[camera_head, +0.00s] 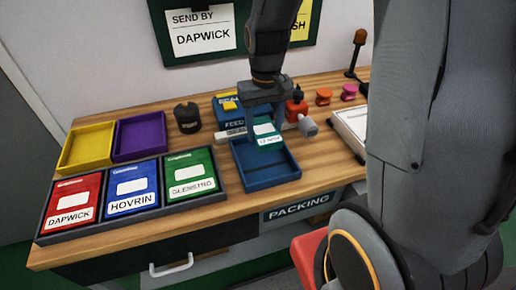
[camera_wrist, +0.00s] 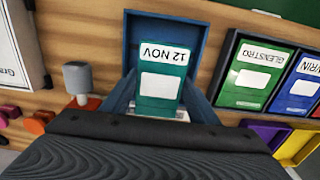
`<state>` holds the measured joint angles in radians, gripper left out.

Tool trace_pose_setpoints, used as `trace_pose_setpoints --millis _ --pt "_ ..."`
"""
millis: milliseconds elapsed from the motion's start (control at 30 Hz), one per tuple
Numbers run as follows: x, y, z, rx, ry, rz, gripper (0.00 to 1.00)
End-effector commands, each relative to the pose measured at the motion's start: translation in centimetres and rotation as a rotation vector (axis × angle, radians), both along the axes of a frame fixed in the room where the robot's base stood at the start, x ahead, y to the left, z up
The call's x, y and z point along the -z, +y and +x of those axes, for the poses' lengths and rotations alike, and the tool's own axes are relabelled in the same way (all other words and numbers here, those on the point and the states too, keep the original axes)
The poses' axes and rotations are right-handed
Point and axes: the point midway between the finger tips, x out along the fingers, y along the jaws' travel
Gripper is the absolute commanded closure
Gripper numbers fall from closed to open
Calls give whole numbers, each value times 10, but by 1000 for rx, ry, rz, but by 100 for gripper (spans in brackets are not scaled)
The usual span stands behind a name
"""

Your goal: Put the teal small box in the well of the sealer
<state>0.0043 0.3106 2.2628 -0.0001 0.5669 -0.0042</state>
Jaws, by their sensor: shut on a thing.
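The teal small box (camera_head: 267,134) is between the fingers of my gripper (camera_head: 265,120), which is shut on it. In the wrist view the box (camera_wrist: 162,82) shows a white blank label and a "12 NOV" strip, with a finger on either side. The sealer appears to be the blue unit marked "FEED" (camera_head: 232,124), with an open blue well (camera_head: 284,179) in front. The box is over the rear part of this well, which also shows in the wrist view (camera_wrist: 133,28). The well's visible floor is empty. I cannot tell how high the box is above it.
A dark rack (camera_head: 135,226) with red, blue and green boxes lies left of the well. Yellow (camera_head: 87,148) and purple (camera_head: 140,138) trays are behind it. A dark round pot (camera_head: 187,118) stands left of the sealer; a red bottle-like part (camera_head: 296,106) stands right.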

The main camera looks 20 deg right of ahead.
Motion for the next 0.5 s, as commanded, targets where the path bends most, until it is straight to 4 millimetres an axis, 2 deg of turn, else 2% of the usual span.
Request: trace_pose_setpoints --millis 300,500 --pt "45 2 -2 -4 5 0 70" --pt "59 1 -1 -2 2 0 70"
